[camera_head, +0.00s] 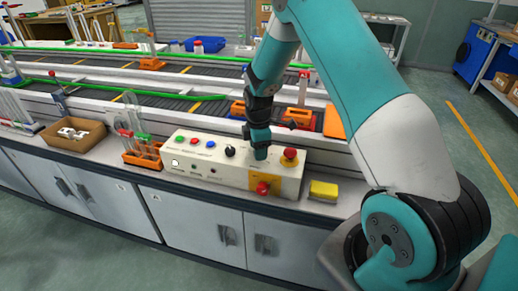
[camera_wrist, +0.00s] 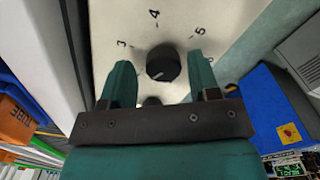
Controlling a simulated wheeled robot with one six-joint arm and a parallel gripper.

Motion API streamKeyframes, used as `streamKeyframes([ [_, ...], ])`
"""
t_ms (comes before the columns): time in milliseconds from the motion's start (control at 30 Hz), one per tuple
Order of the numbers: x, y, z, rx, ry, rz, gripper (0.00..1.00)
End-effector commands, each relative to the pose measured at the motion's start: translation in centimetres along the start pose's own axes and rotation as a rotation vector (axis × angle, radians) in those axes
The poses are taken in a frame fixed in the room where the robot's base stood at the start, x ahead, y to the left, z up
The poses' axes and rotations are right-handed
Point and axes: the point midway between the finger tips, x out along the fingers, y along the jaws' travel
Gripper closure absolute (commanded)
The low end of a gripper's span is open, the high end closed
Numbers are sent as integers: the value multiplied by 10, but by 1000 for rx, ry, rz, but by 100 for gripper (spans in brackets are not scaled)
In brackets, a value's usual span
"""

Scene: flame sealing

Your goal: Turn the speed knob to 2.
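In the wrist view, a round black knob (camera_wrist: 162,63) sits on a cream face (camera_wrist: 185,20) marked 3, 4 and 5. A pale mark on its lower edge points down-left in the picture. My gripper (camera_wrist: 159,62) is open, its teal fingers on either side of this knob with visible gaps. The head view shows my gripper (camera_head: 259,146) over the box's right part, hiding what is beneath it. The lower scale numbers are hidden.
A yellow block (camera_head: 323,190) lies beyond the box. An orange rack (camera_head: 142,155) and cardboard box (camera_head: 73,134) stand left. Conveyors (camera_head: 180,82) run behind.

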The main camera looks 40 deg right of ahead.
Motion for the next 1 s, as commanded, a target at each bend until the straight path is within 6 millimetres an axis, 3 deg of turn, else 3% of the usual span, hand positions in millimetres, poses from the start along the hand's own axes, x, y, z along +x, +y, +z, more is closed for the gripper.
streamKeyframes([
  [300, 0, -2, 0, 0, -1, -6, 39],
  [467, -16, -1, 0, 0, -1, -3, 39],
  [1000, -143, 0, 0, 1, 0, -1, 39],
])
